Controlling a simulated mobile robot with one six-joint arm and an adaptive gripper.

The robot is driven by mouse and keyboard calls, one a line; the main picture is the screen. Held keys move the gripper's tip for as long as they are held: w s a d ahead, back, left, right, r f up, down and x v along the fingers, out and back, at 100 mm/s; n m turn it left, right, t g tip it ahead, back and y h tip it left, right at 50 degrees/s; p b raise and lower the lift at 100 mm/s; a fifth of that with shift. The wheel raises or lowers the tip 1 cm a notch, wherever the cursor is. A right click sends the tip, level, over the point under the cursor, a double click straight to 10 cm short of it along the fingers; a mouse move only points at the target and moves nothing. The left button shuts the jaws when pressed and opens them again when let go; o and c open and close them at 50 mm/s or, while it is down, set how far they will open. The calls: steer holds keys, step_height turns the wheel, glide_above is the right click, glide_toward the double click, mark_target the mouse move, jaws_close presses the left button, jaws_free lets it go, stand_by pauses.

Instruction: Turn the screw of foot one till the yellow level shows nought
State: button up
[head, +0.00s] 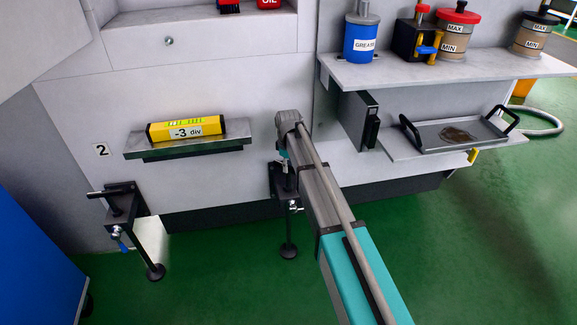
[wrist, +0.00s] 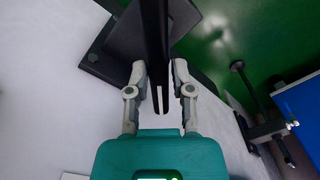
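The yellow level (head: 185,127) lies on a small grey shelf of the machine in the head view, and its label reads -3 div. A black levelling foot (head: 288,250) stands below it to the right, partly hidden behind my arm; its number does not show. In the head view the arm hides my gripper's fingers. In the wrist view my gripper (wrist: 160,70) has its two fingers close on either side of a black bar (wrist: 156,35), seemingly the handle of this foot's screw. I cannot tell whether both fingers touch it.
Another foot (head: 125,210), near the label 2 (head: 101,150), stands at the left with its own handle. A shelf (head: 440,72) with containers and a tray (head: 455,134) project at the right. A blue cabinet (head: 35,265) stands front left. Green floor is free at the right.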

steer(key=o, duration=0.3)
steer(key=shift+n, duration=0.4)
